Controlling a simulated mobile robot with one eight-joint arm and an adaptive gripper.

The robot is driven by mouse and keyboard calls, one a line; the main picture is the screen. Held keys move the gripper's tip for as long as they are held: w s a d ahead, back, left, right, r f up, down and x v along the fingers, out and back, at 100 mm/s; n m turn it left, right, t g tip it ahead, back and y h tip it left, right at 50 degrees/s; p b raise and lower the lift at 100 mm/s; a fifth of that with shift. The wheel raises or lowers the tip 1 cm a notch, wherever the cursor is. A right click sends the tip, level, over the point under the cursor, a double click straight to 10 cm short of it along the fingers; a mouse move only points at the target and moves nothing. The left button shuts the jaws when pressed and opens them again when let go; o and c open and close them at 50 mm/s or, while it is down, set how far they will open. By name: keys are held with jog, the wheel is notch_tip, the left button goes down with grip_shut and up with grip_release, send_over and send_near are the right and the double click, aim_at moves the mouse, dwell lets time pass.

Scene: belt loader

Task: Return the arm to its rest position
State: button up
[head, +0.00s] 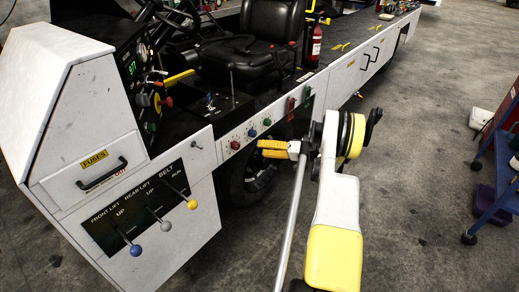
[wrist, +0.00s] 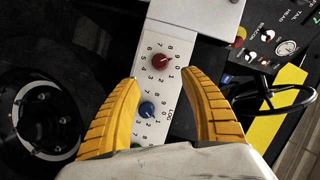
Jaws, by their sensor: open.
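My arm (head: 340,205), white with yellow covers, reaches up from the bottom of the head view toward the loader's side. My gripper (head: 262,148) has yellow fingers and points left at the loader's side panel. In the wrist view my gripper (wrist: 165,74) is open, with nothing between the fingers. A red knob (wrist: 162,61) and a blue knob (wrist: 147,110) on the numbered white panel show in the gap beyond the fingers. I cannot tell the exact distance to the panel, but no contact shows.
The white belt loader (head: 75,95) fills the left, with belt and lift levers (head: 190,202) low on its front. A black wheel (head: 250,175) is behind my gripper. A blue cart (head: 495,180) stands at the right edge. The concrete floor (head: 420,170) between is clear.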

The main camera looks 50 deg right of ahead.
dwell(0.4)
